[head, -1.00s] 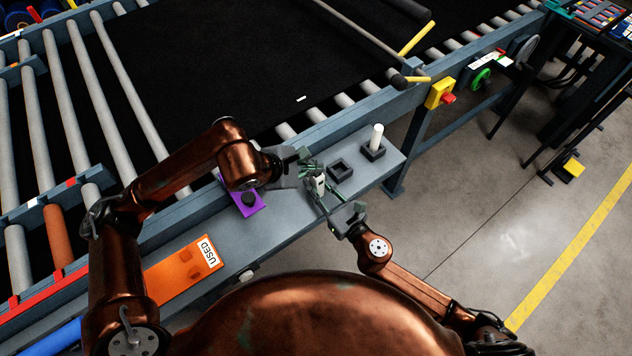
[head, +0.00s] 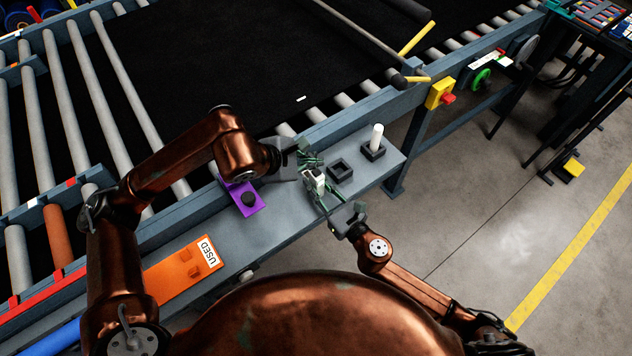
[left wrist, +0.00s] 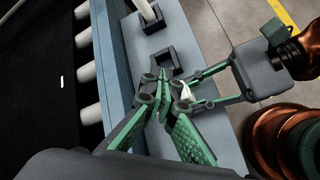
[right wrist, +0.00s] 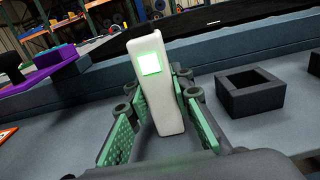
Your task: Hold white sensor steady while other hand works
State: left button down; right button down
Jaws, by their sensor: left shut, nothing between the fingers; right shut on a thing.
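The white sensor (head: 318,181) is upright above the grey shelf. In the right wrist view the sensor (right wrist: 160,95) shows a lit green screen near its top. My right gripper (head: 322,196) is shut on the sensor, its green pads on either side of the body. My left gripper (head: 314,160) is shut and empty, just behind the sensor's top in the head view. In the left wrist view its fingertips (left wrist: 163,85) come together close to the sensor, of which a small white part (left wrist: 186,92) shows. I cannot tell whether they touch it.
An empty square black holder (head: 341,170) stands on the shelf (head: 285,215) right of the sensor. Another black holder (head: 373,151) bears a white cylinder (head: 376,136). A purple plate with a black knob (head: 248,199) and an orange tray marked USED (head: 175,283) lie left. The belt (head: 230,70) is behind.

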aim_at(315, 173)
pick_arm(q)
jog(key=shift+r, duration=2.15)
pick_arm(e)
jog(key=c, duration=1.6)
grip_release()
jog(key=v, duration=1.2)
